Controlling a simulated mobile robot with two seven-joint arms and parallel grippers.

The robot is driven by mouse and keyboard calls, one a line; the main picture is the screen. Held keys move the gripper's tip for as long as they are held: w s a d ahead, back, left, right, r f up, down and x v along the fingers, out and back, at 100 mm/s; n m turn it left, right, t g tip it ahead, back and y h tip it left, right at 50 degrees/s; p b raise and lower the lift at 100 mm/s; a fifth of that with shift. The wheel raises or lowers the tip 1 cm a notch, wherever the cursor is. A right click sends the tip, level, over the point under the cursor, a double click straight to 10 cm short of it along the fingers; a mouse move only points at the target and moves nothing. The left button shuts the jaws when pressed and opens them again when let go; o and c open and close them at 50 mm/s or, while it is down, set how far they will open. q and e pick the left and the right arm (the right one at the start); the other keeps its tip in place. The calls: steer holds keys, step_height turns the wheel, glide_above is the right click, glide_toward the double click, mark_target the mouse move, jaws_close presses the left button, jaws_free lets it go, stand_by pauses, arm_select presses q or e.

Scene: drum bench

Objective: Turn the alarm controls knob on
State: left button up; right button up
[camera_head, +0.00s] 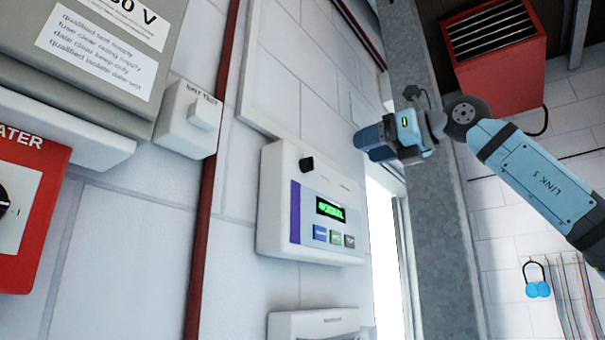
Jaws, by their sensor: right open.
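A white wall control box (275,215) is in the middle of the head view. It has a small black knob (306,164) at its upper part, a lit green display (330,210) and small coloured buttons (335,237) below. No label reading alarm controls is legible on it. My right gripper (364,146) is open, to the right of the knob and a little higher in the picture, apart from the box. Nothing shows between its fingers. My left gripper is out of view.
A red box (45,165) with a dark knob is cut off at the left edge. A grey cabinet (60,100) and a small switch box (188,118) are upper left. A dark red pipe (207,200) runs beside the control box. A grey post (425,230) stands behind my right arm.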

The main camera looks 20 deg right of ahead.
mark_target(313, 162)
steer(key=p+x, duration=0.1)
steer(key=x, duration=0.3)
steer(key=p+x, duration=0.2)
steer(key=x, duration=0.2)
steer(key=p+x, duration=0.1)
steer(key=x, duration=0.3)
steer(key=shift+s+a+r+p, duration=0.15)
steer(key=shift+r+p, duration=0.15)
steer(key=shift+p, duration=0.1)
steer(key=shift+w+a+f, duration=0.15)
steer(key=shift+w+a, duration=0.2)
steer(key=shift+w, duration=0.15)
steer(key=c, duration=0.9)
